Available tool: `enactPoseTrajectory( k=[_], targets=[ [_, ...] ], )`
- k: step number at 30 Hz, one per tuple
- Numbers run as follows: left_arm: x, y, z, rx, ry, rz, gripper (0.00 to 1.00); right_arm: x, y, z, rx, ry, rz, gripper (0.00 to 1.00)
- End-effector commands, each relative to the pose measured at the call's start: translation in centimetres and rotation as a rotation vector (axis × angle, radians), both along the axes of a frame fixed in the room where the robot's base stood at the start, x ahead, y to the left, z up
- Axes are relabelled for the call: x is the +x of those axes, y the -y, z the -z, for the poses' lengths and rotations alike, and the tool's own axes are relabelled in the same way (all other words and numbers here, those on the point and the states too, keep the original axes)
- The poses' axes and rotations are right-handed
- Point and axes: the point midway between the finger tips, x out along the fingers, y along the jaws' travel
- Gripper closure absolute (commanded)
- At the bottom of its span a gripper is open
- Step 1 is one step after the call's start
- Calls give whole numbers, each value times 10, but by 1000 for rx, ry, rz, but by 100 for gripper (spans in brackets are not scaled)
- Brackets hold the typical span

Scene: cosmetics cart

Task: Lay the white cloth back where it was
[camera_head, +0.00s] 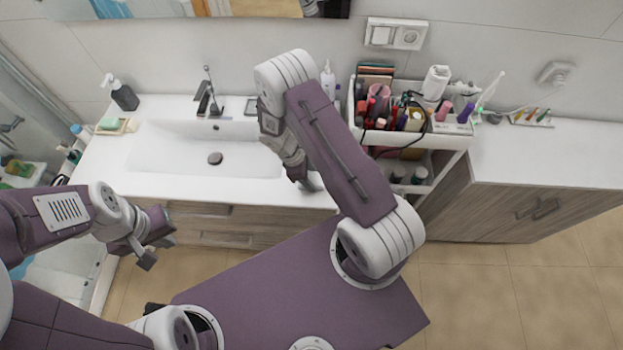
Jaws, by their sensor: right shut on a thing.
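My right gripper (307,182) points down at the white counter just right of the sink basin. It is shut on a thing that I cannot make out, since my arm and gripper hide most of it. I cannot pick out the white cloth clearly against the white counter. My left gripper (157,243) is open and empty, in front of the vanity's drawers and below the counter's front edge.
The sink (180,150) has a faucet (209,97) behind it and a dark soap bottle (122,95) to its left. A crowded cosmetics cart (445,143) stands right of my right arm. The right cabinet top (545,165) is mostly clear.

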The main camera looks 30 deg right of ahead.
Motion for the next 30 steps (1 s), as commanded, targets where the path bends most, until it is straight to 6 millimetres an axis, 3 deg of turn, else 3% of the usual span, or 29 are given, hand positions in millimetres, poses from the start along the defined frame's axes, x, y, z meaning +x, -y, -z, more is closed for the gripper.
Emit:
enactPoseTrajectory(
  k=[5,14,15,17,30],
  targets=[
    [0,0,-8,0,0,0,100,0,0,20,-1,-1,-1,82],
    [0,0,-4,0,0,0,100,0,0,24,0,1,0,82],
    [0,0,-4,0,0,0,100,0,0,24,0,1,0,44],
    [0,0,-5,0,0,0,100,0,0,23,0,1,0,28],
    [0,0,-3,0,0,0,100,3,-3,14,0,5,-1,28]
  ],
)
